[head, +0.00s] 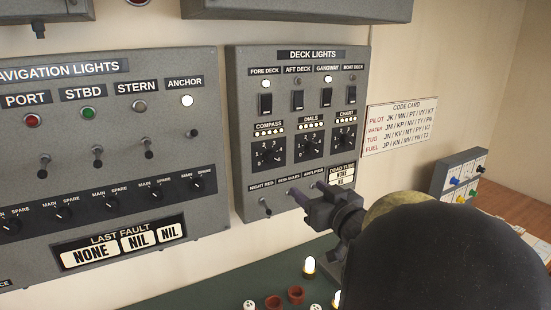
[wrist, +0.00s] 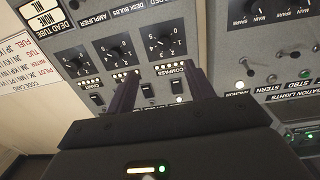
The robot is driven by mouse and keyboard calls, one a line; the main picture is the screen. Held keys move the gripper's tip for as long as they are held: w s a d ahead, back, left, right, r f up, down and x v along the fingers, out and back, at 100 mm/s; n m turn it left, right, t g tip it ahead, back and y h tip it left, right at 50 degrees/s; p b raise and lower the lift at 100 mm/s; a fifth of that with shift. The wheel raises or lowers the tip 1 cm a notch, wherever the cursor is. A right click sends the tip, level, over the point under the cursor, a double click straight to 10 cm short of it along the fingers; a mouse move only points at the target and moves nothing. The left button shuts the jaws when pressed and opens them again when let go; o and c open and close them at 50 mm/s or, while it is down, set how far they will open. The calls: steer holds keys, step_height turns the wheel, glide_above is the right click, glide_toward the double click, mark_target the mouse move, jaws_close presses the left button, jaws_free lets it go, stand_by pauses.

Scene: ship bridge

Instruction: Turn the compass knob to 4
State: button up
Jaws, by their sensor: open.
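The compass knob (head: 268,152) is a black rotary knob with a numbered dial, at the left of a row of three on the grey deck lights panel (head: 240,130). It also shows upside down in the wrist view (wrist: 165,42); its exact setting is too small to read. Lit dots show under the COMPASS label. My gripper (head: 306,192) is open and empty, below and right of the knob in the head view, near the panel's lower edge. In the wrist view its two dark fingers (wrist: 163,78) point toward the panel, and the knob appears beyond them, apparently untouched.
The dials knob (head: 309,145) and chart knob (head: 346,139) sit close right of the compass knob. Toggle switches (head: 265,103) line the panel above, more levers (head: 265,207) below. The navigation lights panel (head: 110,150) is left. Small items stand on the green desk (head: 215,293).

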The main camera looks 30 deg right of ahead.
mark_target(273, 159)
steer(key=shift+s+r+y, duration=0.3)
steer(key=shift+r, duration=0.2)
steer(key=shift+w, duration=0.1)
steer(key=w+p, duration=0.1)
steer(key=w, duration=0.4)
steer(key=w+p, duration=0.1)
steer(key=w, duration=0.5)
steer(key=w+p, duration=0.1)
steer(key=w, duration=0.5)
steer(key=shift+w+a, duration=0.15)
steer(key=shift+a, duration=0.2)
steer(key=c, duration=1)
steer(key=shift+o, duration=0.2)
